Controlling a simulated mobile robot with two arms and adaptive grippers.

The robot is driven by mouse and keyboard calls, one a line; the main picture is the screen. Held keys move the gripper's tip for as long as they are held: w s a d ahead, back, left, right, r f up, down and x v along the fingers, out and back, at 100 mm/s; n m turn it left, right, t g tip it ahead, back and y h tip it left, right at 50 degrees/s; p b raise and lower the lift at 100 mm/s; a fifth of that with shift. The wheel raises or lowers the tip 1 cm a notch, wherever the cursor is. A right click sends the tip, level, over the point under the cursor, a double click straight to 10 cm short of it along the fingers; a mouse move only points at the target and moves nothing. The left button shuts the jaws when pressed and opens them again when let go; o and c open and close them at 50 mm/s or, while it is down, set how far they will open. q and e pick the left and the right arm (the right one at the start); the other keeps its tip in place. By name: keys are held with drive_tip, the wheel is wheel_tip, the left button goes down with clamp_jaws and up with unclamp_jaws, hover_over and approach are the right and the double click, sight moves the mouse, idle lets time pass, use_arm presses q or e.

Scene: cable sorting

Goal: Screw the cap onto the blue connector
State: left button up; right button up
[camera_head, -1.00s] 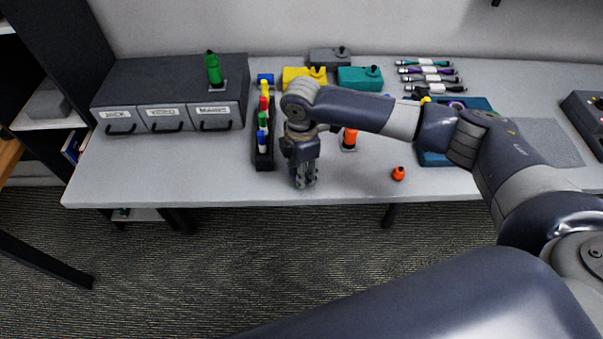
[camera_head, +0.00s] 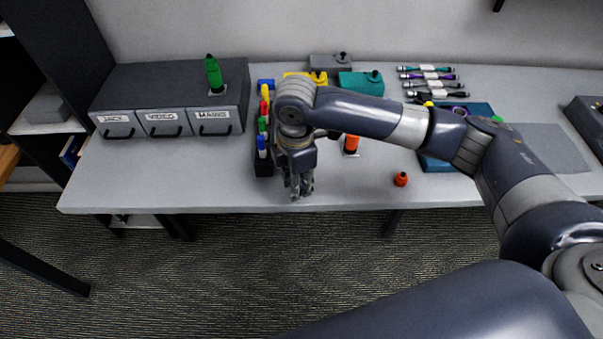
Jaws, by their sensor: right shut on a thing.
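My right gripper (camera_head: 302,187) points down over the front of the table, just right of the black rack. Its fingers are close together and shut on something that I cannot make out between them. I cannot pick out the blue connector or its cap for certain; the hand and forearm cover part of the table there. A blue-topped piece (camera_head: 261,142) stands at the front of the black rack (camera_head: 263,168), left of the hand. My left gripper is not in view.
An orange connector (camera_head: 351,143) stands right of the hand, with an orange cap (camera_head: 400,179) nearer the front edge. A green connector (camera_head: 214,75) stands on the drawer unit (camera_head: 130,85). Yellow and teal boxes (camera_head: 361,82) are behind my forearm. The front left tabletop (camera_head: 150,180) is clear.

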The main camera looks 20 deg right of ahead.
drive_tip(key=s+a+r+b, duration=0.1)
drive_tip(key=s+a, duration=0.5)
drive_tip(key=s, duration=0.4)
drive_tip(key=shift+w+d, duration=0.1)
drive_tip(key=d+r+m, duration=0.3)
drive_tip(key=d+m, duration=0.3)
drive_tip(key=m, duration=0.3)
drive_tip(key=d+r+m, duration=0.3)
drive_tip(key=d+m, duration=0.3)
drive_tip(key=m, duration=0.4)
drive_tip(key=shift+r, duration=0.4)
drive_tip(key=shift+d, duration=0.1)
